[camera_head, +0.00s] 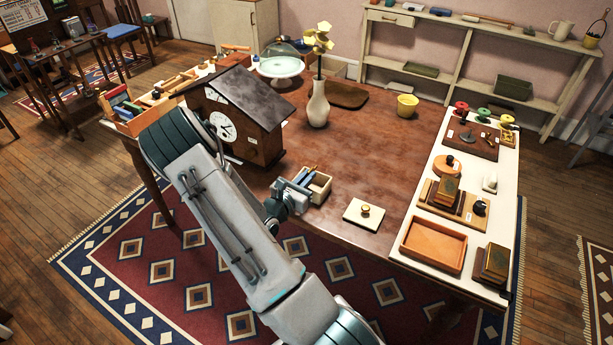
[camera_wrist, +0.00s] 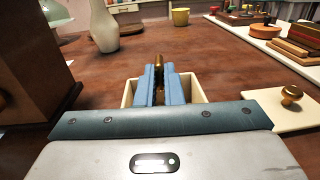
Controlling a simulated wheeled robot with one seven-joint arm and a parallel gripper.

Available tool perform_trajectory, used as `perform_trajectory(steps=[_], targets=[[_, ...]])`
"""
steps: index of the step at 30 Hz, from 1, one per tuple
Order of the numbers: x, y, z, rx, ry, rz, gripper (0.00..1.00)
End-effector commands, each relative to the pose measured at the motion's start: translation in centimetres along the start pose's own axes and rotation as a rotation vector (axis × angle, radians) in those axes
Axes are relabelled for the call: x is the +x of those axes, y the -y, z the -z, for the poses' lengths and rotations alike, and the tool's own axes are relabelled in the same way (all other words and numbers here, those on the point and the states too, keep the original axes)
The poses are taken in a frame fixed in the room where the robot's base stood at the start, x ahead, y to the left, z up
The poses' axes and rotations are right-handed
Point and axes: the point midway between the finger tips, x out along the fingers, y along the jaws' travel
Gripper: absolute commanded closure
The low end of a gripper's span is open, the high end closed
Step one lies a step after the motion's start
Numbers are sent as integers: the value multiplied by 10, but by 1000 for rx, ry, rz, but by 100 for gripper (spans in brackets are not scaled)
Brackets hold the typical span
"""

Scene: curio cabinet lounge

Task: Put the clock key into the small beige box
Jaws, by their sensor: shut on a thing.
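The small beige box (camera_head: 321,193) stands open on the brown table, just past my wrist. In the wrist view its walls (camera_wrist: 196,88) show on both sides of my fingers. My gripper (camera_wrist: 160,88) is shut on the clock key (camera_wrist: 158,72), a dark brass piece upright between the blue fingers. In the head view my gripper (camera_head: 306,178) is over the box, and the key cannot be made out clearly. The fingers hide most of the box's inside. I cannot tell how far the key is above the box floor.
A cream lid with a brass knob (camera_head: 364,212) lies right of the box. A dark wooden clock (camera_head: 238,115) stands close on the left. A white vase (camera_head: 318,105) and a yellow cup (camera_head: 407,106) stand behind. A white board (camera_head: 415,208) with wooden items fills the right side.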

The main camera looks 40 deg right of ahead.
Motion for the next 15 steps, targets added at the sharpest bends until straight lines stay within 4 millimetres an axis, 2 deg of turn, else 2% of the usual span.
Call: perform_trajectory(steps=[3, 11, 14, 15], targets=[[0, 0, 9, 0, 0, 0, 100], [0, 0, 9, 0, 0, 0, 100], [0, 0, 9, 0, 0, 0, 73], [0, 0, 9, 0, 0, 0, 67]])
